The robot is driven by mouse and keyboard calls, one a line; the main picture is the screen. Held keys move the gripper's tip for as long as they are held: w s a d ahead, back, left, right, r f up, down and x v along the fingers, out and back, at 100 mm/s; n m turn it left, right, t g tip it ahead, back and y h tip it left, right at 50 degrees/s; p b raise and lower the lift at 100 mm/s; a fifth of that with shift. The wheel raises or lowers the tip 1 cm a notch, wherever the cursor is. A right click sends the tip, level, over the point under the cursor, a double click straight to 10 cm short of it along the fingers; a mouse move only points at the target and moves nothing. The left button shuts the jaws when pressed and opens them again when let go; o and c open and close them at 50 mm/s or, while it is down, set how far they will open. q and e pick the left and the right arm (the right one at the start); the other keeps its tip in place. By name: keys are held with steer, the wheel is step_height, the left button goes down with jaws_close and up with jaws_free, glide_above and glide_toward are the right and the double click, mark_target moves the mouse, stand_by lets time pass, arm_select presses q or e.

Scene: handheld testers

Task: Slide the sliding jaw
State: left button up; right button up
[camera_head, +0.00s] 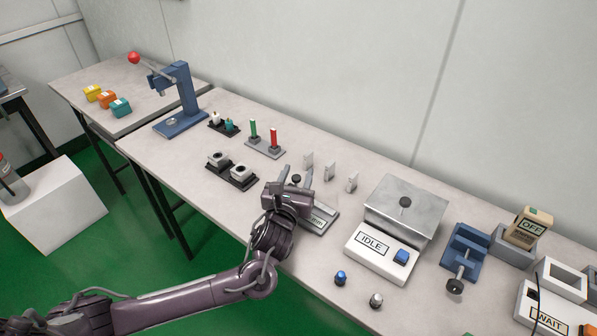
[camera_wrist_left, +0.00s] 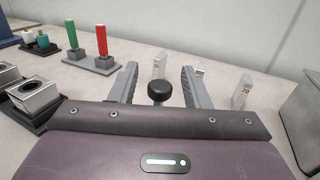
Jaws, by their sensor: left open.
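My left gripper (camera_head: 295,173) is above the near part of the main table with its two fingers apart. A black round knob (camera_wrist_left: 160,93) shows between the fingers in the left wrist view, and it is not clear whether either finger touches it. The knob appears to belong to a grey measuring device (camera_head: 322,220) with a display, mostly hidden under my gripper. The sliding jaw itself cannot be made out apart from this knob. My right gripper is out of view.
A box marked IDLE (camera_head: 381,255) with a metal plate stands right of the gripper, with two small knobs (camera_head: 341,278) in front. A blue vise (camera_head: 464,252) is farther right. Green and red pins (camera_head: 264,143) and black-based sockets (camera_head: 231,171) stand left.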

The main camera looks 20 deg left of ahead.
arm_select(q)
steer(key=shift+w, duration=0.65)
jaws_close()
